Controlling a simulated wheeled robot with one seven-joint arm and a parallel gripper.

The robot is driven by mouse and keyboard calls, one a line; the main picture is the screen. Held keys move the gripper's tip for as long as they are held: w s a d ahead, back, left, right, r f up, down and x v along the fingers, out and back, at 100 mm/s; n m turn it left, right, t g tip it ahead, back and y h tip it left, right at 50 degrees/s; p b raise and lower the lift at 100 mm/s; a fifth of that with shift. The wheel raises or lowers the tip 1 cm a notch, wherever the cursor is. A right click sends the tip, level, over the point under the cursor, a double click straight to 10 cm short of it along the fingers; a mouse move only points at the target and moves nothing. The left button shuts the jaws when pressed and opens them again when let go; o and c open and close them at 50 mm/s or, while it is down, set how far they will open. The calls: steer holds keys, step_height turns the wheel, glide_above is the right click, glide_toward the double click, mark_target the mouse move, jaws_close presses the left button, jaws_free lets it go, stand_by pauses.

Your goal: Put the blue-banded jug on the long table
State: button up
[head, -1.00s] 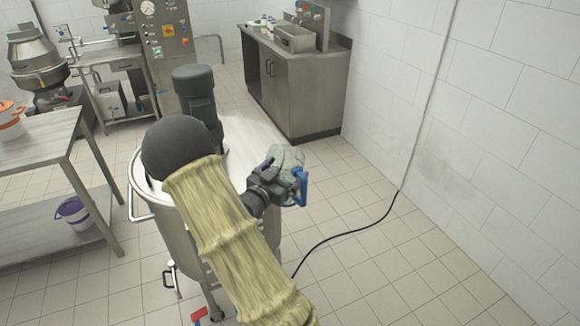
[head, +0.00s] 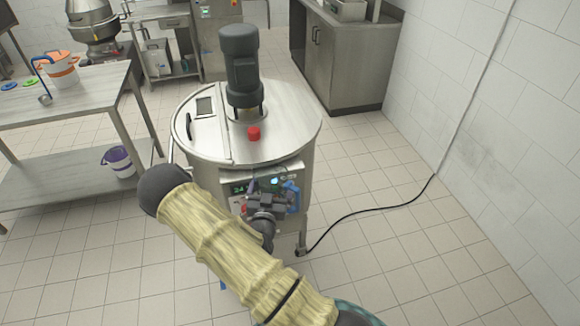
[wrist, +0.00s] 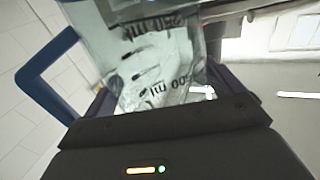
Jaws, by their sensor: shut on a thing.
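The jug in my gripper (head: 266,207) is clear, with a blue handle (head: 292,196); I take it for the blue-banded jug. In the wrist view the jug's wall (wrist: 155,65) shows dark ml markings between the jaws, and its blue handle (wrist: 42,75) sticks out at left. A band cannot be made out. My gripper is shut on the jug, in front of the steel tank's control panel in the head view. A steel table (head: 75,96), possibly the long table, stands at left, away from my gripper.
The lidded tank (head: 285,125) with a motor (head: 240,65) stands beyond my arm. A black cable (head: 375,209) crosses the floor.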

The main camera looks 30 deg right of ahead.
steer(key=s+a+f+n+t+y, duration=0.1)
steer(key=s+a+f+n+y, duration=0.1)
steer(key=a+f+y, duration=0.3)
steer(key=s+a+f+n+t+y, duration=0.2)
steer(key=a+f+n+y, duration=0.3)
steer(key=f, duration=0.3)
steer(key=shift+s+a+f+y, duration=0.3)
steer(key=shift+s+a, duration=0.25)
steer(key=shift+s, duration=0.25)
steer(key=shift+r, duration=0.1)
